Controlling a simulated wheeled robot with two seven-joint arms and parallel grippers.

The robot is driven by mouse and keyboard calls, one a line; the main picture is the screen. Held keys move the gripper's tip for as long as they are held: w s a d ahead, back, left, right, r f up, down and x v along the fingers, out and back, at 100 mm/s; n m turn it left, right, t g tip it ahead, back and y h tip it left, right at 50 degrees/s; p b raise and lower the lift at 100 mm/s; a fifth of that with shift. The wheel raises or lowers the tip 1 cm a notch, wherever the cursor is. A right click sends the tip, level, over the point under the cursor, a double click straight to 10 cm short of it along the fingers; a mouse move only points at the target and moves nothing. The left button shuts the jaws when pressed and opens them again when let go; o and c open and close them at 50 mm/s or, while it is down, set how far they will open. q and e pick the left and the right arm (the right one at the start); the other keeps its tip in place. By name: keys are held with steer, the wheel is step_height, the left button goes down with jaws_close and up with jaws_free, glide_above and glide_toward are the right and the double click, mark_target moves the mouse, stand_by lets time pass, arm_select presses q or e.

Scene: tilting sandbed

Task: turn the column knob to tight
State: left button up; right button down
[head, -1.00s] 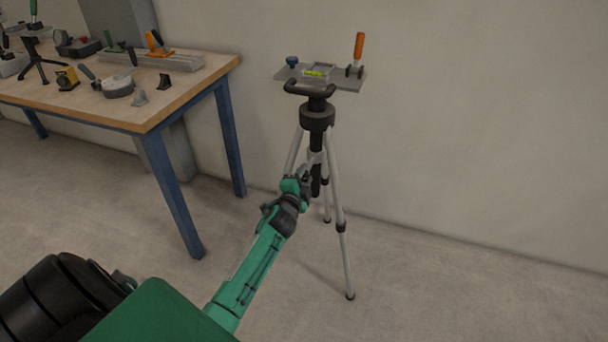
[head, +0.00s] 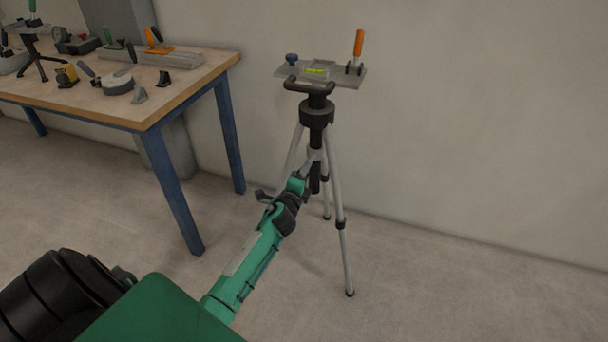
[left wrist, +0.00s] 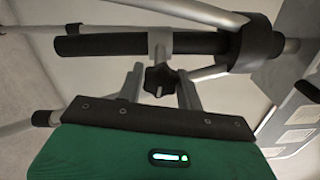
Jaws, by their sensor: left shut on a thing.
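The column knob (left wrist: 160,80) is a dark lobed knob on the grey collar of the tripod's centre column. My left gripper (left wrist: 160,84) has one finger on each side of it and is shut on it. The dark column (left wrist: 100,45) runs across the left wrist view above the knob. In the head view my left gripper (head: 302,177) is at the tripod (head: 341,250), just left of the column, and its wrist hides the knob. My right gripper is not in view.
The tripod carries a plate (head: 347,78) with a yellow-green level (head: 316,71), a blue knob (head: 292,58) and an orange-handled clamp (head: 359,43). A workbench (head: 150,115) with several tools stands to the left. The floor to the right is clear.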

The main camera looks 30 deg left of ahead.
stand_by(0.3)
arm_select(q)
steer(key=o, duration=0.9)
steer(key=p+v, duration=0.1)
steer(key=v, duration=1.2)
steer(key=shift+s, duration=0.4)
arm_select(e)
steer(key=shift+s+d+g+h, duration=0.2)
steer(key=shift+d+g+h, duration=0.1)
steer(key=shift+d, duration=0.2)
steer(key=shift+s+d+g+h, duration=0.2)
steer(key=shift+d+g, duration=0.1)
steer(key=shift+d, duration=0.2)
arm_select(q)
steer(key=shift+d+f, duration=0.1)
